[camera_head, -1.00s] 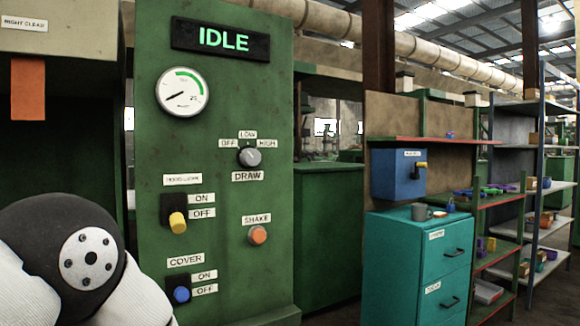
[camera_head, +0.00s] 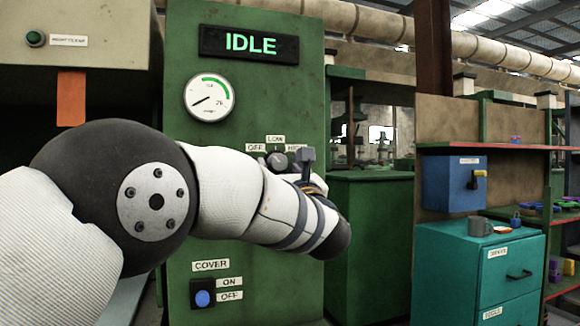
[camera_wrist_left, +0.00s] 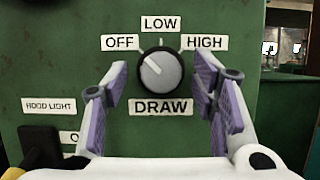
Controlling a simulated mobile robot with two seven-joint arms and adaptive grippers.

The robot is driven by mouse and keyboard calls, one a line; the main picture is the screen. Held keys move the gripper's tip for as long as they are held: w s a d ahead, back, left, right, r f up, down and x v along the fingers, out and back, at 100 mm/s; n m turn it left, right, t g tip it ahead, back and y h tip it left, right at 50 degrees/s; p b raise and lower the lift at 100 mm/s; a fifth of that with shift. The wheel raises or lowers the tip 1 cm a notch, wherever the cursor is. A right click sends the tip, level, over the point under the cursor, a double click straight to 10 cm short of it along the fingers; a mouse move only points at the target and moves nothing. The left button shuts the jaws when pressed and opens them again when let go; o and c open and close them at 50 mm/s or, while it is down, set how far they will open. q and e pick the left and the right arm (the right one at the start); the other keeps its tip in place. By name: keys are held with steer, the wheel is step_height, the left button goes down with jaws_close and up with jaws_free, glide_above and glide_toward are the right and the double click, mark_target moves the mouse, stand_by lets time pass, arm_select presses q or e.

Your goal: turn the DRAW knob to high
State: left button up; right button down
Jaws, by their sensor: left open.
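The DRAW knob (camera_wrist_left: 161,76) is a grey round dial on a green panel, with OFF at its left, LOW above, HIGH at its right and DRAW below. Its white pointer mark leans up and left, toward OFF. In the head view the knob (camera_head: 277,161) shows just above my left arm. My left gripper (camera_wrist_left: 160,92) is open, its purple-padded fingers to the left and right of the knob, apart from it in the picture. I cannot tell how far the fingertips are from the panel. In the head view my left forearm hides the fingers. My right gripper is not in view.
The panel (camera_head: 265,95) carries an IDLE display (camera_head: 249,44), a gauge (camera_head: 209,95) and a blue COVER switch (camera_head: 203,295). A HOOD LIGHT switch (camera_wrist_left: 40,145) is at the lower left in the wrist view. A teal cabinet (camera_head: 465,275) stands at the right.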

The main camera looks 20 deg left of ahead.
arm_select(q)
steer(key=shift+w+a+r, duration=0.1)
steer(key=shift+w, duration=0.15)
steer(key=c, duration=1.2)
steer(key=shift+o, duration=0.2)
